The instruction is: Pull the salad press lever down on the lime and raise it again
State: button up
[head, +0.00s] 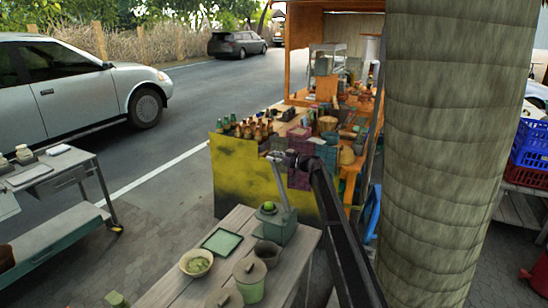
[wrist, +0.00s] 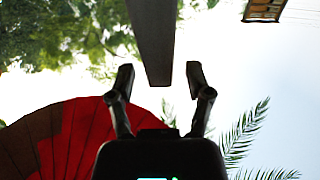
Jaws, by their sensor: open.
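The green salad press (head: 278,233) stands on the wooden table in the head view. A bright green lime (head: 268,206) sits on top of it at the left. The press lever (head: 280,182) is raised, rising steeply from the press and leaning left. My gripper (head: 284,159) is at the lever's upper end. In the wrist view my gripper (wrist: 159,70) is open, with a gap on each side of the dark lever (wrist: 154,35). The lever's end lies between the two fingers in the picture. I see no contact, and the depth between them is hard to tell.
The wooden table (head: 182,283) also bears a bowl of greens (head: 196,263), a green tray (head: 222,242), a dark bowl (head: 267,252) and a green lidded pot (head: 250,280). A market stall with bottles (head: 262,131) stands behind. A thick trunk (head: 440,150) rises at right.

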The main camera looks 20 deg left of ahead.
jog(key=shift+a, duration=0.2)
grip_shut()
dwell(0.3)
